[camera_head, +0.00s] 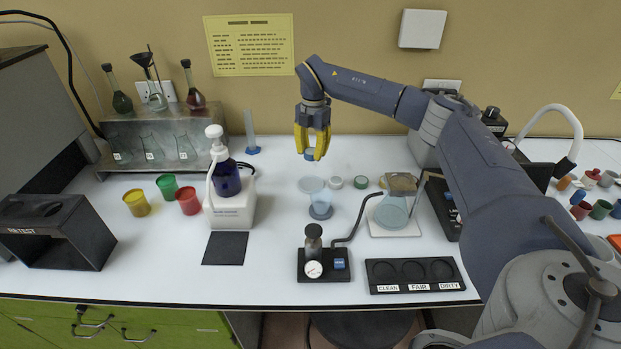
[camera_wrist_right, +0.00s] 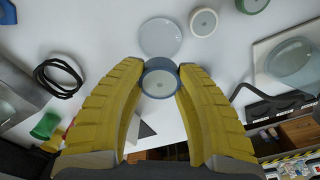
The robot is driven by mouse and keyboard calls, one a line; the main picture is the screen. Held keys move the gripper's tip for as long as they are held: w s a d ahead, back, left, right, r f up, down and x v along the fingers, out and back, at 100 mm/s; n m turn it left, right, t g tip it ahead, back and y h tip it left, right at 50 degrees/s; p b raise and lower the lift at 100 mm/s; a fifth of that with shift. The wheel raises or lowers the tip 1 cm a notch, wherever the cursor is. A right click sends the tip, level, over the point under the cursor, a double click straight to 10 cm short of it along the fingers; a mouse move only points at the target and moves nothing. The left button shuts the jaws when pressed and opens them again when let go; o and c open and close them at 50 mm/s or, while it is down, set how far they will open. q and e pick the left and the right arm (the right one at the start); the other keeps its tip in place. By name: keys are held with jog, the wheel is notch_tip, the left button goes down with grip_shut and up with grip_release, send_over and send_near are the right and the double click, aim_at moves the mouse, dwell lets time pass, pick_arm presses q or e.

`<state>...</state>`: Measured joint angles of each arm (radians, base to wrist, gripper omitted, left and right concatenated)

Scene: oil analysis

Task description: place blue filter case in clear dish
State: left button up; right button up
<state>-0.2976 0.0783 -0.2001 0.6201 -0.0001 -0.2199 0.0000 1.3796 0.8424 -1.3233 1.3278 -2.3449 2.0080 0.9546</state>
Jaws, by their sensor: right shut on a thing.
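My right gripper (camera_head: 312,153) is shut on the blue filter case (camera_head: 309,155), a small round blue-grey ring with a pale centre. In the right wrist view the case (camera_wrist_right: 160,80) sits between the yellow fingertips of my right gripper (camera_wrist_right: 161,70). The case is held above the white bench, apart from the clear dish. The clear dish (camera_head: 308,184), round and shallow, lies on the bench below and in front of the gripper in the head view. It also shows just above the held case in the right wrist view (camera_wrist_right: 160,37). My left gripper is not in view.
A white round piece (camera_head: 334,183) and a green-rimmed one (camera_head: 361,182) lie right of the dish. A clear cup on a blue base (camera_head: 321,211) stands close in front. A glass flask (camera_head: 393,212) stands farther right, a pump bottle (camera_head: 227,180) to the left.

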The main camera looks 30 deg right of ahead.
aim_at(311, 184)
jog(key=shift+f, duration=5.45)
jog(key=shift+f, duration=0.15)
jog(key=o, duration=1)
jog(key=shift+c, duration=0.2)
jog(key=r, duration=1.2)
jog(key=shift+w+d+r, duration=0.1)
jog(key=shift+d+r, duration=0.05)
jog(key=shift+d, duration=0.1)
